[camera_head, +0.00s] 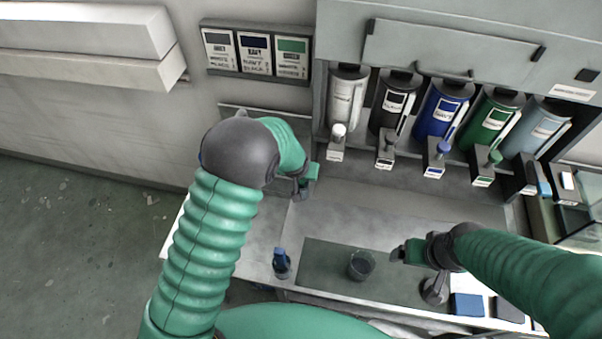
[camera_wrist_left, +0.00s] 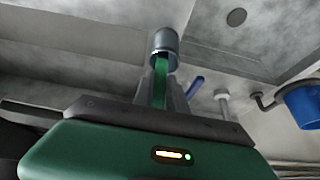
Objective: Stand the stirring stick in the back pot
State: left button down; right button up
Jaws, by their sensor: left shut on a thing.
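My left gripper (camera_head: 308,182) is over the back left of the counter, its fingers mostly hidden in the head view. In the left wrist view its grey fingers (camera_wrist_left: 160,88) are shut on a slim green strip, which I take to be the stirring stick (camera_wrist_left: 160,72). The strip's far end meets the dark mouth of a grey metal cylinder, perhaps the back pot (camera_wrist_left: 165,40). I cannot tell how deep it reaches. Neither stick nor pot is clear in the head view. My right gripper (camera_head: 398,252) hovers right of the glass, its finger gap unclear.
Several dispensers, including a blue one (camera_head: 441,112), line the back. A blue vessel (camera_wrist_left: 302,106) shows in the left wrist view. The middle counter is clear.

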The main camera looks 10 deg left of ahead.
pick_arm(q)
jog(key=shift+s+a+f, duration=0.1)
jog(key=shift+s+a, duration=0.1)
jog(key=shift+a, duration=0.05)
pick_arm(e)
jog(key=shift+s+a, duration=0.2)
jog(key=shift+a, duration=0.1)
pick_arm(q)
jog(key=c, duration=1.3)
grip_release()
jog(key=shift+w, duration=0.1)
jog(key=shift+o, duration=0.2)
jog(key=shift+d+f, duration=0.1)
pick_arm(e)
jog(key=shift+w+d+f, duration=0.1)
pick_arm(q)
jog(key=b+v, duration=0.2)
jog(key=v, duration=1.4)
jog(key=shift+r, duration=0.35)
pick_arm(e)
jog(key=shift+s+x, duration=0.25)
jog(key=shift+x, duration=0.75)
